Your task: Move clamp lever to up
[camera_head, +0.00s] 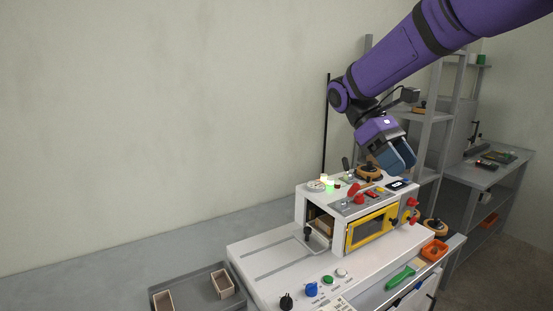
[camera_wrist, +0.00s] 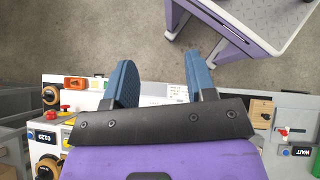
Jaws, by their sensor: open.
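The box former (camera_head: 290,262) is a white machine with a raised housing and a yellow-framed window (camera_head: 370,228). Several controls could be the clamp lever, and I cannot tell which is: a red-handled one (camera_head: 354,189) on the housing top, a dark upright one (camera_head: 346,164) behind it, and a black-knobbed one (camera_head: 307,233) at the housing's left opening. My gripper (camera_head: 402,158) hangs above the right rear of the housing. In the wrist view its two blue fingers are apart with nothing between them (camera_wrist: 162,78).
A grey tray (camera_head: 190,273) with small open boxes lies at left. An orange bin (camera_head: 434,250) and a green-handled tool (camera_head: 401,278) lie along the machine's right side. Grey shelving (camera_head: 432,140) stands behind my arm. The wall side at left is clear.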

